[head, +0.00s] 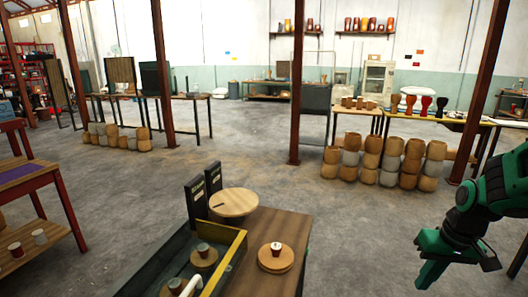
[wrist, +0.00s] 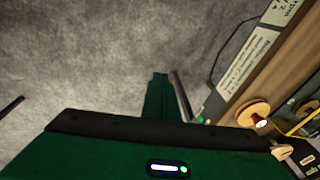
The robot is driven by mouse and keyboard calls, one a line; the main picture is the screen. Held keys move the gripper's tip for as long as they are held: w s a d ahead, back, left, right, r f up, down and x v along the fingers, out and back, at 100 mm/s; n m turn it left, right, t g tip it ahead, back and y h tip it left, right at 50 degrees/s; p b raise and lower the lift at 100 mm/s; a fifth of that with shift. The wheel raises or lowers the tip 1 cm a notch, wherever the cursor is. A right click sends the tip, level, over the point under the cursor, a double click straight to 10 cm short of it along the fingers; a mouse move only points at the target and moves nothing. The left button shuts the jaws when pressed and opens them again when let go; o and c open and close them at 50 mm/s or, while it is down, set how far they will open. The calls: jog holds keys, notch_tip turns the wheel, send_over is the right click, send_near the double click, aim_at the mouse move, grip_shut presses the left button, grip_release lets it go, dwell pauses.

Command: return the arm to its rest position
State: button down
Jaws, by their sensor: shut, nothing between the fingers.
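My gripper (head: 426,279) hangs at the lower right of the head view, green and pointing down, over bare floor to the right of the wooden worktable (head: 265,225). My green arm (head: 485,200) comes in from the right edge and is bent. In the wrist view my gripper (wrist: 160,90) shows as one narrow green shape in front of the wide green hand. Its fingers are shut and empty. It is apart from the table and from everything on it.
The worktable holds a round wooden board (head: 233,202), a smaller stacked disc with a cup (head: 276,250) and a yellow-edged tray (head: 235,262). Stacked drum shells (head: 385,165) stand behind. A red-framed table (head: 35,185) is at left. Open concrete floor (head: 370,225) lies between.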

jog(key=s+d+r+m+g, duration=0.1)
jog(key=s+r+m, duration=0.1)
jog(key=s, duration=0.7)
jog(key=s+r+m, duration=0.2)
jog(key=s+r, duration=0.3)
jog(key=s, duration=0.3)
jog(key=shift+s+d+m+g+h, duration=0.4)
jog(key=shift+r, duration=0.1)
